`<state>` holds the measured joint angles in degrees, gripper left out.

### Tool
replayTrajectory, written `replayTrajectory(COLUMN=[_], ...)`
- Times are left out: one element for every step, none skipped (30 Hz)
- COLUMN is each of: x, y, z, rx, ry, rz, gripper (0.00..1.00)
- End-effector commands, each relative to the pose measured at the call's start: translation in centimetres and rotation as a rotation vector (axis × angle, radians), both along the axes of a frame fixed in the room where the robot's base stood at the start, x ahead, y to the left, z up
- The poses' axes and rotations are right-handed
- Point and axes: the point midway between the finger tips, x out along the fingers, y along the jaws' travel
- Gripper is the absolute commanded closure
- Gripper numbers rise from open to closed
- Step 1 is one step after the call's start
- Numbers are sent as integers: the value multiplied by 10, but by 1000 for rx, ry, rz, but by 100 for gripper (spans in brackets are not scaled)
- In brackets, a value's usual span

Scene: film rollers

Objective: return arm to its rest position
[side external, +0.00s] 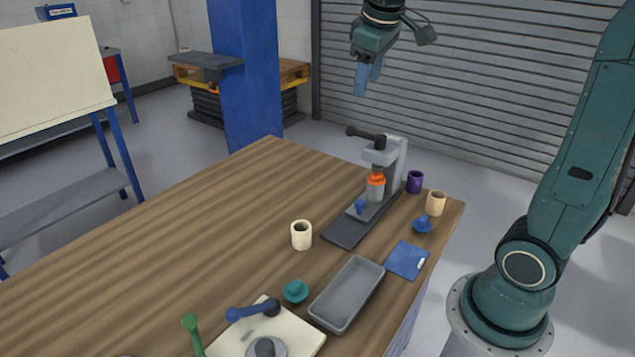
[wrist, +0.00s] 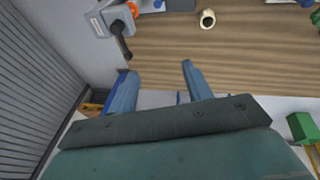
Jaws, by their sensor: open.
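My gripper (side external: 367,78) hangs high in the air beyond the far edge of the wooden table, well above the grey press. It has two blue fingers. In the wrist view my gripper (wrist: 155,85) shows its fingers spread apart with nothing between them. My arm rises from its base at the right in the side view. The wooden table (side external: 200,220) lies below and in front of the gripper, and nothing touches the fingers.
A grey press (side external: 397,160) with a black-knobbed lever stands at the table's far right, an orange part (side external: 376,180) in it. Nearby are a purple cup (side external: 414,182), tan cup (side external: 436,203), cream cup (side external: 301,235) and grey tray (side external: 347,294). A blue column (side external: 245,75) stands behind.

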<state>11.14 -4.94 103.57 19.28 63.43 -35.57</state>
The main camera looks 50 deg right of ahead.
Motion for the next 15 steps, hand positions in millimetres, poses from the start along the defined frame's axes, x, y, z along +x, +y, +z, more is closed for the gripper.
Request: replayTrajectory(x=[-11,-17,-25,-30,-36,-44,-50,-56,-63,-69,-75,-83,-89,-95,-103], y=[9,14,20,25,29,35,40,44,49,54,58,64,67,71,77], z=[1,0,-1,-2,-3,-5,-6,-8,-11,-13,-15,-18,-21,-24,-28], rx=[5,9,15,21,26,33,40,47,55,62,70,81,87,96,108], ry=[-19,-29,-41,-50,-60,-74,-83,-91,-104,-113,-122,-133,-142,-152,-162], rz=[0,0,-3,-5,-7,-8,-10,-13,-14,-15,-17,-19,-21,-21,-24], gripper=[50,50,50,50,50,50,50,50,50,50,50,50,50,50,50])
